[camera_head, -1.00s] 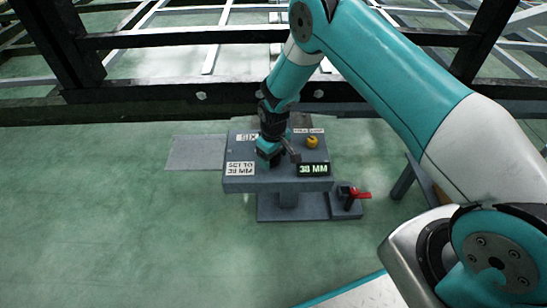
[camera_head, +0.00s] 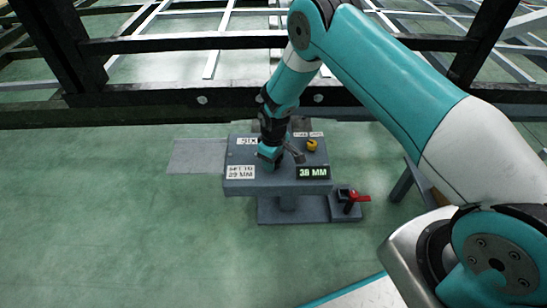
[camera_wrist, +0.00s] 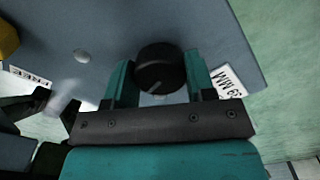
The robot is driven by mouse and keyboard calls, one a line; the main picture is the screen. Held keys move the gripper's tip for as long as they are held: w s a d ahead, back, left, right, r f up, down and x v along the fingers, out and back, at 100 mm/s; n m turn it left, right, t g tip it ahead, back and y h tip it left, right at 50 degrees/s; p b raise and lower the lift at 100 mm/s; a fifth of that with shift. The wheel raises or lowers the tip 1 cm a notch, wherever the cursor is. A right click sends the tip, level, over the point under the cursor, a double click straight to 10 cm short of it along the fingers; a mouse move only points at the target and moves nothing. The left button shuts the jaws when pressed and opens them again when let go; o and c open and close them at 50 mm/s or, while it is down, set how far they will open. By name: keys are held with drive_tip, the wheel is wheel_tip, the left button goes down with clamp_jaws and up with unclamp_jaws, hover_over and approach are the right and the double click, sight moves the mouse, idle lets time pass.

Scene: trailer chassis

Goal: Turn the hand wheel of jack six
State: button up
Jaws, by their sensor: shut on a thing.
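The hand wheel (camera_wrist: 160,66) is a dark round knob with a pale index line, on the grey panel of jack six (camera_head: 240,184). My gripper (camera_wrist: 160,78) is shut on it, one teal finger on each side in the wrist view. In the head view my gripper (camera_head: 270,156) points down at the panel and hides the wheel. The green display (camera_head: 313,172) reads 38 MM. A white label (camera_head: 240,172) at the panel's front left appears to read "SET TO 39 MM".
A yellow knob (camera_head: 312,145) sits at the panel's right, and a red lever (camera_head: 357,197) on the base beside it. A dark chassis beam (camera_head: 170,100) runs close behind the jack. The green floor at left is open.

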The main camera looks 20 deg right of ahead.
drive_tip(key=n+p, duration=0.1)
drive_tip(key=n, duration=0.2)
drive_tip(key=shift+r, duration=0.1)
drive_tip(key=shift+n+p, duration=0.75)
drive_tip(key=shift+n, duration=1.05)
drive_tip(key=o, duration=0.9)
wheel_tip(320, 180, up, 17)
drive_tip(key=p, duration=0.5)
drive_tip(key=shift+r+p, duration=0.15)
drive_tip(key=shift+p, duration=0.25)
